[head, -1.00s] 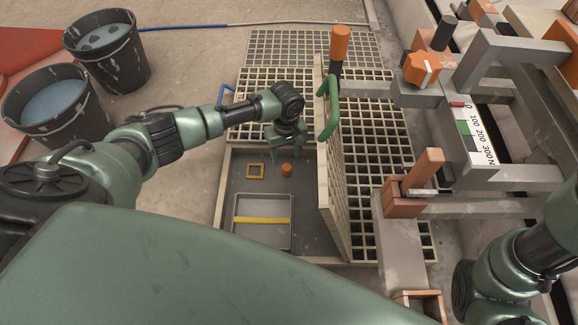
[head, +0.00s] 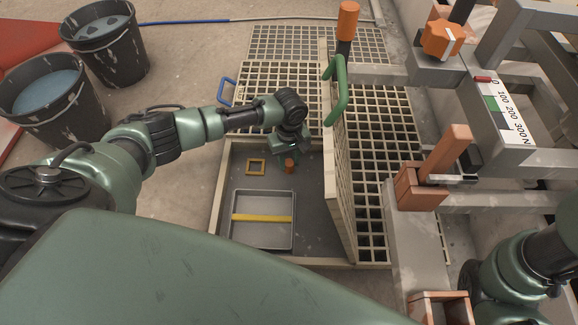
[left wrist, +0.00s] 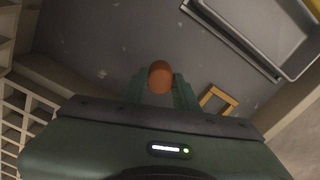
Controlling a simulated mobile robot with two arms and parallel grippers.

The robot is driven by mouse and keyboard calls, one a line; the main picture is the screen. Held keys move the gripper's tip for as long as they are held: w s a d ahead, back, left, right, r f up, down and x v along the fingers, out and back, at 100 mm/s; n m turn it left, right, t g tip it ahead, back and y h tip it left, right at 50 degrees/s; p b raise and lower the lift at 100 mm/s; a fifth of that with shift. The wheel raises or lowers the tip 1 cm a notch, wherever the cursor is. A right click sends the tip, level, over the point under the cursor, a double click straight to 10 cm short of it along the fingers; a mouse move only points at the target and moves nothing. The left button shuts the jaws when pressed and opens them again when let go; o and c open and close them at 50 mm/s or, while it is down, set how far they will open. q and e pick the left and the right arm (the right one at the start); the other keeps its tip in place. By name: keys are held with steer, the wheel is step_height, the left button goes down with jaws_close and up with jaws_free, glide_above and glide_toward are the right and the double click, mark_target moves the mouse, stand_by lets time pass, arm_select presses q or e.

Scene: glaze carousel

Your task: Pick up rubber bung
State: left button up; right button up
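The rubber bung (head: 289,167), small and orange-brown, stands on the grey floor of the open pit. My left gripper (head: 290,152) points down right above it and covers part of its top in the head view. In the left wrist view the bung (left wrist: 160,77) shows between the tips of the two green fingers of my left gripper (left wrist: 160,90). The fingers are apart, and I cannot tell whether either touches the bung. Part of my right arm shows at the lower right of the head view; its gripper is out of view.
A yellow square frame (head: 256,167) and a grey tray (head: 292,236) with a yellow strip lie in the pit beside the bung. A raised grating panel with a green handle (head: 341,82) stands along the pit's right side. Grating (head: 290,92) lies behind.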

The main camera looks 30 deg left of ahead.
arm_select(q)
jaws_close()
